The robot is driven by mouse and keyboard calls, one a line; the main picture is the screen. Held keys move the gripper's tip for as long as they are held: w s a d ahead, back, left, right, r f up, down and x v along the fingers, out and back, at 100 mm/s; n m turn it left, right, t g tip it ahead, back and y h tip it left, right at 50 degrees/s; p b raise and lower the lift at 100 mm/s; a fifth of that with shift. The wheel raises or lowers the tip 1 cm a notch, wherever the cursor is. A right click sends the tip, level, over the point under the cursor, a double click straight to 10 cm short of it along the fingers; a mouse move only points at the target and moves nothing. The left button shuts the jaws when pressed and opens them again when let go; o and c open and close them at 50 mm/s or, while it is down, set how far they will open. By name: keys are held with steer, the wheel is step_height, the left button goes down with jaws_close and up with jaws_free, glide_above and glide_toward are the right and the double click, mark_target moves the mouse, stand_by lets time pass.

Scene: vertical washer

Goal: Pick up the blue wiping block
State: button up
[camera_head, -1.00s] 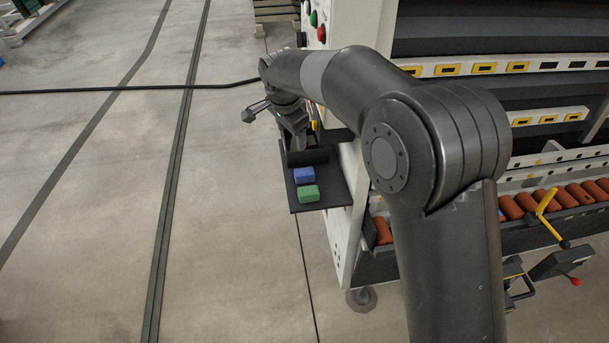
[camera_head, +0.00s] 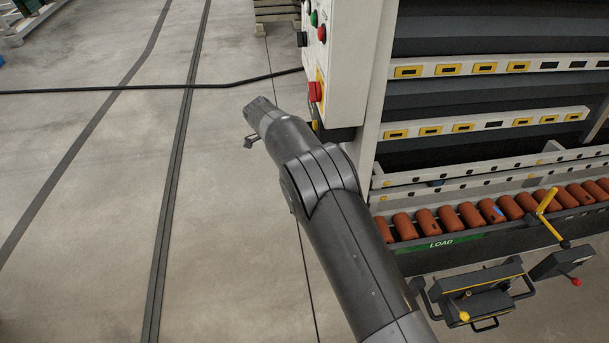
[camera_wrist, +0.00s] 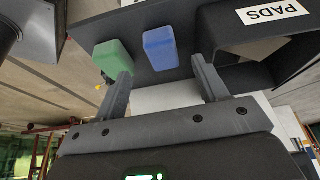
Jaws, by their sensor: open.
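In the wrist view the blue wiping block (camera_wrist: 160,48) rests on a dark shelf (camera_wrist: 142,20), beside a green block (camera_wrist: 112,58). My gripper (camera_wrist: 160,72) is open and empty. Its two fingers point toward the shelf. The blue block shows in the gap between the fingertips, a little beyond them. The left finger overlaps the lower part of the green block in the picture; I cannot tell if they touch.
In the head view a control panel (camera_head: 335,60) with a red button (camera_head: 315,92) stands beyond my arm. Orange rollers (camera_head: 427,222) line the machine's front.

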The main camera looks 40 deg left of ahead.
steer(key=x, duration=0.7)
steer(key=shift+w+d, duration=0.15)
steer(key=shift+w, duration=0.2)
steer(key=c, duration=1.1)
steer(key=shift+o, duration=0.2)
steer(key=shift+r, duration=0.1)
